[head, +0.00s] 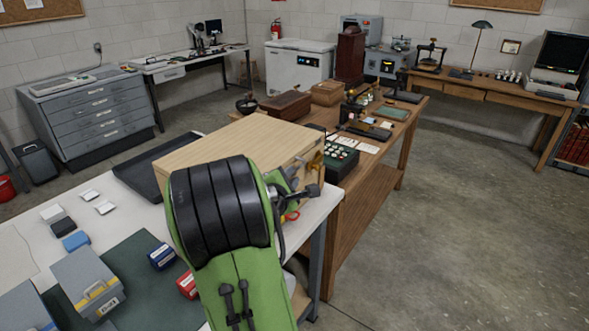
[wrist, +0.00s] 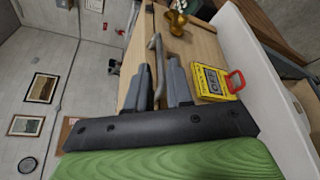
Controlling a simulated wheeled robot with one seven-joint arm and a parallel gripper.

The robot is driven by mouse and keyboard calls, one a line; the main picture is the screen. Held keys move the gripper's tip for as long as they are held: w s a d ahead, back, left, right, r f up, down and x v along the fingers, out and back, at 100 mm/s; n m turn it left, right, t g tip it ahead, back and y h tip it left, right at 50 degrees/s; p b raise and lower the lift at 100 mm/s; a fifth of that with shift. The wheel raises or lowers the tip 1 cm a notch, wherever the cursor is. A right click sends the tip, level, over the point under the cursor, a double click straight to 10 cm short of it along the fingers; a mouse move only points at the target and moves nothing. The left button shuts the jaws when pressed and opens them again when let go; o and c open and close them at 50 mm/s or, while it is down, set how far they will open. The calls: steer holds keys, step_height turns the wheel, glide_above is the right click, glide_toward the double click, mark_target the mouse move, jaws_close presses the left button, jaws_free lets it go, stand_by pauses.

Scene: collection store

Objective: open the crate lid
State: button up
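The pale wooden crate (head: 225,140) stands on the white table, its lid flat and closed on top. In the wrist view the crate (wrist: 205,50) appears turned on its side. A grey metal bar handle (wrist: 158,60) shows on its front, with a brass fitting (wrist: 177,22) beyond it. A yellow device with a red loop (wrist: 212,80) is beside the fingers. My gripper (wrist: 158,70) is open at the crate's front, the bar showing between its two grey fingers; I cannot tell whether they touch it. In the head view my green and black arm hides part of the crate's front.
A black tray (head: 150,165) lies left of the crate. A grey box (head: 88,280) and small blue and red boxes are on the near table. The wooden desk (head: 350,215) to the right holds a keyed machine (head: 341,157) close by. Floor at right is clear.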

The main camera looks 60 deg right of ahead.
mark_target(295, 171)
steer(key=x, duration=0.6)
steer(key=shift+d+f, duration=0.1)
steer(key=shift+d, duration=0.05)
jaws_close()
